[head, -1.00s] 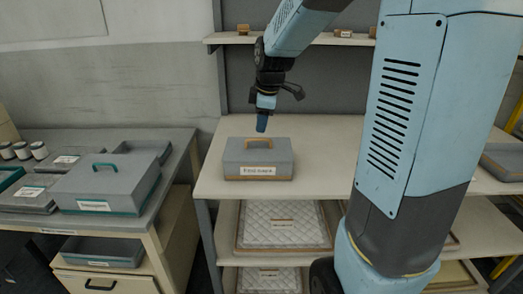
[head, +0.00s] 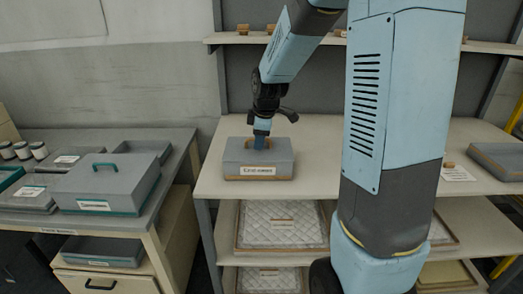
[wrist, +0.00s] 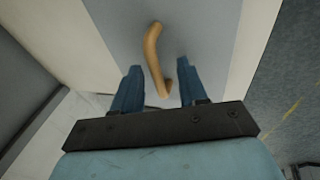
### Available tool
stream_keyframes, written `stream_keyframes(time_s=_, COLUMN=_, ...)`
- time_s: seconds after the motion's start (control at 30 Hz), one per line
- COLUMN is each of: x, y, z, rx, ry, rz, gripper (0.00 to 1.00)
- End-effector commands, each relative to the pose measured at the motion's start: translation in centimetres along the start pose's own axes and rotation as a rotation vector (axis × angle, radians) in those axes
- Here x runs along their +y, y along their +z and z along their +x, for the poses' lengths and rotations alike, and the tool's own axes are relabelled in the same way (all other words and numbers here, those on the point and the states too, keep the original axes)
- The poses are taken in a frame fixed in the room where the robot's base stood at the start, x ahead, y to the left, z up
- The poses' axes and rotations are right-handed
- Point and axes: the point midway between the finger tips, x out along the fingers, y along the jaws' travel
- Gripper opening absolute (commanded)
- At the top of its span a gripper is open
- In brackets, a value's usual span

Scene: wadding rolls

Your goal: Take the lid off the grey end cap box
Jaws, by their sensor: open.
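The grey end cap box (head: 235,160) stands on the pale shelf, with its lid on, a label on its front and a tan strip along its bottom edge. The lid has a tan arched handle (wrist: 153,55). My gripper (head: 260,139) is at the top of the box, at the handle. In the wrist view my gripper (wrist: 160,72) is open, with one blue finger on each side of the near part of the handle. No clear contact with the handle shows. The inside of the box is hidden by the lid.
The shelf surface (head: 330,160) is clear to the right of the box. A table at left holds a grey box with a teal handle (head: 110,185), trays and jars (head: 38,150). A grey tray (head: 497,160) lies at far right. Quilted wadding (head: 280,225) lies on the shelf below.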

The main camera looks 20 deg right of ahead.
Motion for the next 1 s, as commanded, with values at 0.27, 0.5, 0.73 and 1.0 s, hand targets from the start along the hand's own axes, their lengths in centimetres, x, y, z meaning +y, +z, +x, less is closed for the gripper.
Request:
stream_keyframes(time_s=0.27, x=0.02, y=0.02, z=-0.03, rx=0.0, ry=0.0, rz=0.0, gripper=0.24)
stream_keyframes(time_s=0.5, x=0.0, y=0.04, z=-0.02, rx=0.0, ry=0.0, rz=0.0, gripper=0.01)
stream_keyframes(time_s=0.73, x=-0.02, y=0.06, z=-0.01, rx=0.0, ry=-0.001, rz=0.001, gripper=0.0)
stream_keyframes(time_s=1.0, x=-0.03, y=0.08, z=0.01, rx=-0.001, ry=-0.002, rz=0.002, gripper=0.0)
